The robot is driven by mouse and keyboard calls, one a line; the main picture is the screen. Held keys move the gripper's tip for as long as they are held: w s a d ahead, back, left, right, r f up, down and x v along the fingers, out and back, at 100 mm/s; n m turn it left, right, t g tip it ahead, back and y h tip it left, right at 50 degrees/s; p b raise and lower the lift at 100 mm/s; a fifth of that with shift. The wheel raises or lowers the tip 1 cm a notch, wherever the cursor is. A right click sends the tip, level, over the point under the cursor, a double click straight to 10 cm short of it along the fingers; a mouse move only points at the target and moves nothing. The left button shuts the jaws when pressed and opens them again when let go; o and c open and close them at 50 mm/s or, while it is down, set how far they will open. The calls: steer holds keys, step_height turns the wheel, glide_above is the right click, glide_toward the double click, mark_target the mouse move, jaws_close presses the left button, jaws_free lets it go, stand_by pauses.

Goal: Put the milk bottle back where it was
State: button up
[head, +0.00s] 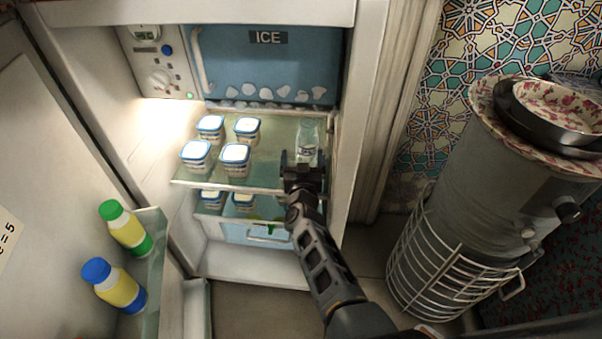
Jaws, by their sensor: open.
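A pale, see-through bottle (308,136) with a small label stands upright on the right side of the upper glass fridge shelf (262,178); it looks like the milk bottle. My gripper (303,160) is open, just in front of it at the shelf's front right. The gripper hides the bottle's lower part, and I cannot tell whether the fingers touch it. Two more bottles sit in the door rack: one with a green cap (125,228) and one with a blue cap (114,285), both with yellow labels.
Several white-lidded tubs (235,158) stand on the left of the upper shelf, with more on the shelf below. The ICE compartment (265,60) is above. The fridge's right wall (355,130) is close to my arm. A large metal samovar (465,190) stands at right.

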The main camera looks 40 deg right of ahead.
steer(key=a+p+v, duration=0.1)
steer(key=p+v, duration=0.6)
steer(key=v, duration=0.2)
steer(key=shift+w+r, duration=0.25)
steer(key=shift+r, duration=0.15)
steer(key=shift+a, duration=0.1)
stand_by(0.9)
